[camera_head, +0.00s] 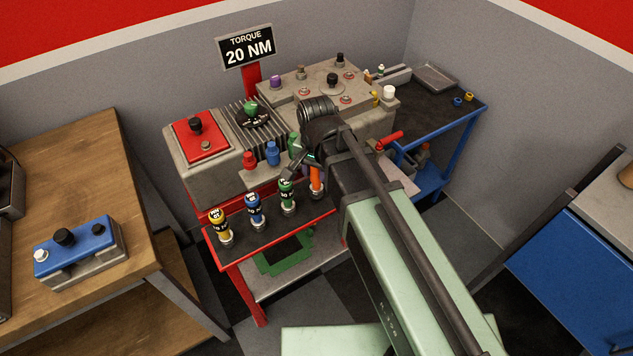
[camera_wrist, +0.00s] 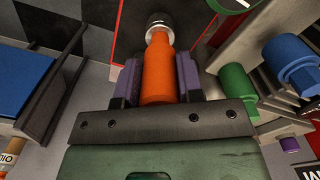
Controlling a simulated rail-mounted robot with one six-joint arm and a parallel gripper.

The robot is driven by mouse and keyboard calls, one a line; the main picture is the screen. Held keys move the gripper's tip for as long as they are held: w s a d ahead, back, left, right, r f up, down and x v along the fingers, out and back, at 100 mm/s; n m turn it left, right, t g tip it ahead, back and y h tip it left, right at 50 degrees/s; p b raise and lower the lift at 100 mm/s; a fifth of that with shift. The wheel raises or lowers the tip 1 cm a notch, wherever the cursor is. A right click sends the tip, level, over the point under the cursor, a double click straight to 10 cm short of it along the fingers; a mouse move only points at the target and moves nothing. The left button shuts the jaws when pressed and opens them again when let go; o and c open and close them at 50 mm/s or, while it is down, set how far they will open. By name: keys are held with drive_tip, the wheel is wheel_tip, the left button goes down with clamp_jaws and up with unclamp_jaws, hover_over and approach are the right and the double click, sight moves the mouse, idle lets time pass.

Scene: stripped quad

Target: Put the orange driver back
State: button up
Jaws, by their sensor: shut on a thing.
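The orange driver (camera_wrist: 158,75) is held between the two purple pads of my gripper (camera_wrist: 157,82) in the wrist view. Its metal tip (camera_wrist: 158,30) points away from the gripper. In the head view the orange driver (camera_head: 316,181) shows partly below my wrist, at the right end of the row of drivers; my arm hides the rest. The yellow driver (camera_head: 219,226), blue driver (camera_head: 254,209) and green driver (camera_head: 287,194) stand upright on the dark top of the red stand (camera_head: 240,243). I cannot tell whether the orange driver touches the stand.
A grey machine block (camera_head: 325,90) with knobs stands behind the drivers, beside a red-topped block (camera_head: 198,136). Red, blue and green sockets (camera_head: 272,153) sit on its front ledge, close to my gripper. A wooden bench (camera_head: 90,185) is at left, a blue cart (camera_head: 455,125) at right.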

drive_tip(key=shift+f, duration=0.9)
drive_tip(key=shift+r, duration=0.3)
drive_tip(key=shift+f, duration=0.3)
drive_tip(key=o, duration=1)
drive_tip(key=shift+r, duration=0.1)
wheel_tip(320, 180, up, 13)
drive_tip(key=p, duration=1.2)
drive_tip(key=shift+p, duration=0.3)
drive_tip(key=s+d+n, duration=0.2)
drive_tip(key=s+d, duration=0.1)
drive_tip(key=d, duration=0.4)
drive_tip(key=s+d+n, duration=0.3)
drive_tip(key=d, duration=0.5)
drive_tip(key=shift+f, duration=0.35)
